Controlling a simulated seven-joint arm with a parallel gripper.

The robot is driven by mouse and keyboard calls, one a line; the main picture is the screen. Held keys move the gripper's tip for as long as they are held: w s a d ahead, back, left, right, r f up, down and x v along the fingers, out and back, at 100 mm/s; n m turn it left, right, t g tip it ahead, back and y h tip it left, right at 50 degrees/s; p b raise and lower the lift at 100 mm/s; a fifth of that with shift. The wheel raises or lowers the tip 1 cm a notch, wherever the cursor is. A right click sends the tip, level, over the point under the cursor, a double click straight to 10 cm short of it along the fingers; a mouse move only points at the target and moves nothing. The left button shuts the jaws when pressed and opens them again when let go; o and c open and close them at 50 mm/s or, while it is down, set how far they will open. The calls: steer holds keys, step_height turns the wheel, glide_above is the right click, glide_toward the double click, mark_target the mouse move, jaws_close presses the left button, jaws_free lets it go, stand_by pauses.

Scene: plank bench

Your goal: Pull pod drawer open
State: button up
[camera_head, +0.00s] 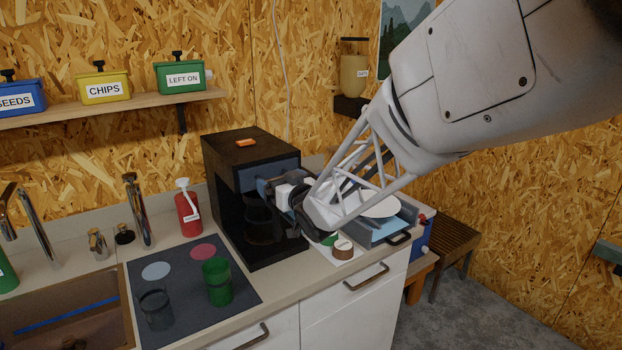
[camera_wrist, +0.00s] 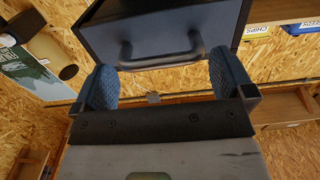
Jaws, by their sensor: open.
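A dark drawer (camera_wrist: 165,20) with a bar handle (camera_wrist: 160,58) fills the top of the wrist view; I take it to be the pod drawer. My gripper (camera_wrist: 163,72) is open, its blue padded fingers on either side of the handle. The handle spans most of the gap, and I cannot tell whether the pads touch it. In the head view my gripper (camera_head: 283,190) is at the upper front of the black coffee machine (camera_head: 250,150). The arm and gripper hide the handle there, so how far the drawer is out is unclear.
A brown cup (camera_head: 343,250) stands below my gripper. A green cup (camera_head: 217,282) and dark glass (camera_head: 156,309) stand on a dark mat (camera_head: 195,330). A red bottle (camera_head: 188,212) is left of the machine.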

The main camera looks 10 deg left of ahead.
mark_target(260, 168)
steer(key=shift+x, duration=1.2)
steer(key=shift+c, duration=0.3)
